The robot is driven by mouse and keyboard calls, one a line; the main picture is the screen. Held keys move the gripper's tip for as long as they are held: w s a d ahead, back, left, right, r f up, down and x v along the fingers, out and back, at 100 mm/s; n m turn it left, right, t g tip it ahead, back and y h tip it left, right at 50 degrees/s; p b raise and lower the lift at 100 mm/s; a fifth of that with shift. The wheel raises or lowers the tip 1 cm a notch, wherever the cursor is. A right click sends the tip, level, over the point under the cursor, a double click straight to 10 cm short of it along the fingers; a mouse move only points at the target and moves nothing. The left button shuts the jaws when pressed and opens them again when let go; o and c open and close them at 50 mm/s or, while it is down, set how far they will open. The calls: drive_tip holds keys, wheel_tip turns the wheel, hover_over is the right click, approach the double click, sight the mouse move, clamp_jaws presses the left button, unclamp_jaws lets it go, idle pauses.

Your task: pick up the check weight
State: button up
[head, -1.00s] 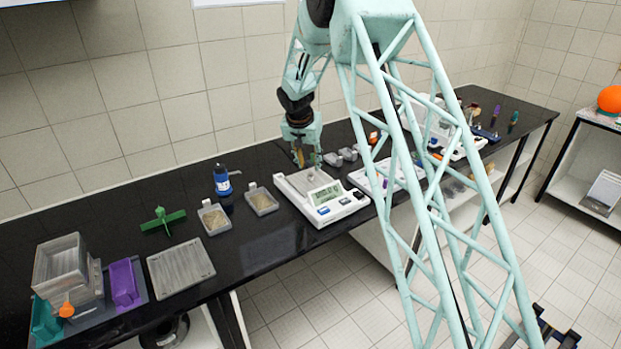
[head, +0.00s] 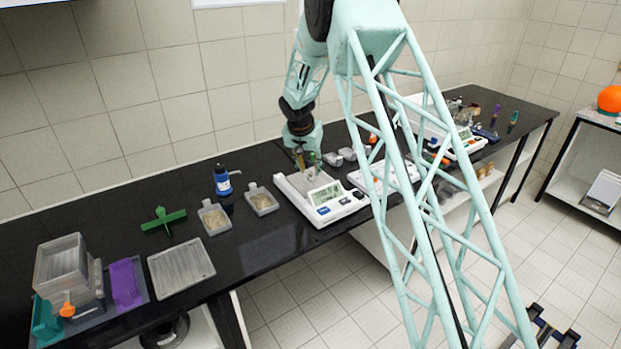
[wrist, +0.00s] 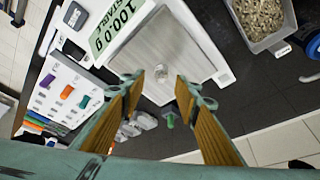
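The check weight (wrist: 162,73), a small silvery piece, sits on the pan of the white balance (wrist: 198,55) in the wrist view. The balance display (wrist: 118,22) reads 100.0 g. The balance also stands on the black bench in the head view (head: 338,205). My gripper (wrist: 161,88) is open, with its two wooden-looking fingers apart and nothing between them. The weight lies between the line of the fingertips, just beyond them in the picture. In the head view my gripper (head: 307,163) is over the balance pan and partly hides it.
Several clear pieces (wrist: 140,122) lie behind the balance. Open bench lies before the trays.

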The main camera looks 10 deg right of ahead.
sight(310, 173)
drive_tip(key=shift+x, duration=2.1)
drive_tip(key=shift+a, duration=0.1)
drive_tip(key=c, duration=1)
drive_tip(key=shift+w+r, duration=0.1)
drive_tip(key=shift+r, duration=0.15)
drive_tip(key=shift+r, duration=1.6)
drive_tip(key=shift+s, duration=1)
drive_tip(key=s+b, duration=0.1)
drive_tip(key=s, duration=0.3)
drive_tip(key=s+r+b, duration=0.1)
drive_tip(key=s, duration=0.4)
drive_tip(key=s+d+b, duration=0.1)
drive_tip(key=s, duration=0.4)
drive_tip(key=shift+r, duration=0.2)
